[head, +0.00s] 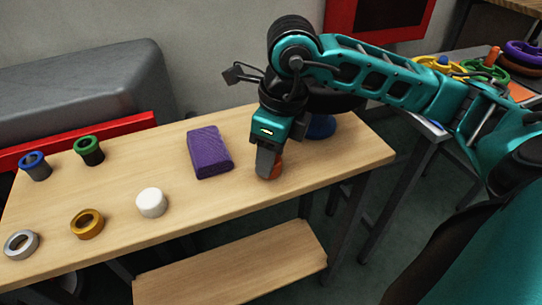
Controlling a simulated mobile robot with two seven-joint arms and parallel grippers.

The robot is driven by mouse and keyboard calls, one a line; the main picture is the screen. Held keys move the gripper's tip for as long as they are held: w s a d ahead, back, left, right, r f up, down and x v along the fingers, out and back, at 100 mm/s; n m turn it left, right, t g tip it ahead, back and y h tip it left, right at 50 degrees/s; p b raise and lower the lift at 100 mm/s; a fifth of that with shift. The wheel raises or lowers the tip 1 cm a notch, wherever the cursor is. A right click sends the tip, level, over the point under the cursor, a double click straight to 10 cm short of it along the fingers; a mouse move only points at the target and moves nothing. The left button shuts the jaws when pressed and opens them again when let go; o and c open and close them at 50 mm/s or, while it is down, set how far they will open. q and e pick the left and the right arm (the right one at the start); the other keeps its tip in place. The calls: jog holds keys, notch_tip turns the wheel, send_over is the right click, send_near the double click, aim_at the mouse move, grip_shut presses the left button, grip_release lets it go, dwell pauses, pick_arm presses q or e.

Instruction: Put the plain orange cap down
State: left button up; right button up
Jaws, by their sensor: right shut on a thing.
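The plain orange cap (277,171) is at the front right part of the wooden bench, partly hidden behind the fingers of my right gripper (267,170). My right gripper points down and is shut on the cap. The cap is at or just above the bench top; I cannot tell if it touches. My left gripper is not in view.
On the bench (180,226) are a purple block (209,152), a white cap (152,202), a gold ring (87,223), a silver ring (21,244), a green-topped piece (89,150) and a blue-topped piece (36,165). A blue round thing (321,127) sits behind my gripper.

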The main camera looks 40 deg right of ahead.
jog(key=shift+f, duration=0.1)
jog(key=shift+f, duration=0.15)
jog(key=o, duration=1.2)
jog(key=shift+c, duration=0.2)
